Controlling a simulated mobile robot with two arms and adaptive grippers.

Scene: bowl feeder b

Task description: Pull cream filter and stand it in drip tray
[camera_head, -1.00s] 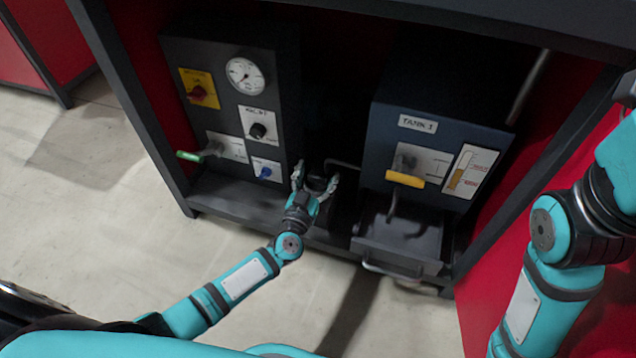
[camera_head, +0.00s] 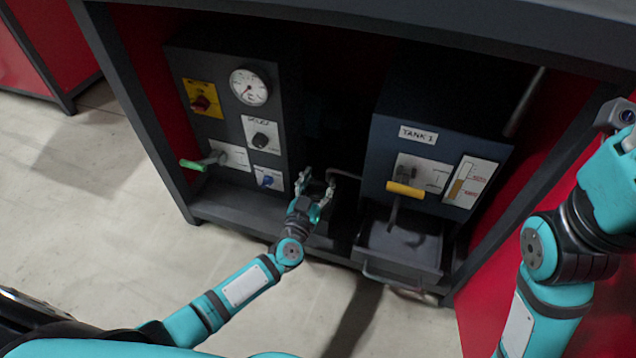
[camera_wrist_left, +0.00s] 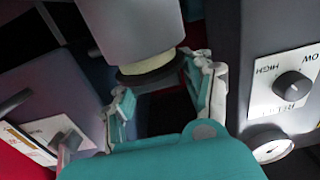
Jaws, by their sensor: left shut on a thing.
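In the left wrist view, a cream filter (camera_wrist_left: 152,72) shows as a narrow pale band between a grey cylindrical housing (camera_wrist_left: 130,28) and a dark end cap (camera_wrist_left: 147,80). Its upper part is hidden by the housing. My left gripper (camera_wrist_left: 162,92) is shut on the filter at its dark cap, one finger on each side. In the head view my left gripper (camera_head: 316,184) is in the gap between the two cabinets, and the filter is hard to make out. The drip tray (camera_head: 398,262), a dark open tray, sits below the tank spout, right of the gripper.
The left panel (camera_head: 225,120) carries a gauge, knobs and a green-handled lever (camera_head: 195,165). The TANK 1 cabinet (camera_head: 400,150) has a yellow-handled valve (camera_head: 404,189) above the tray. A bent pipe (camera_head: 343,174) lies close right of my gripper. My right arm (camera_head: 560,245) is at the right.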

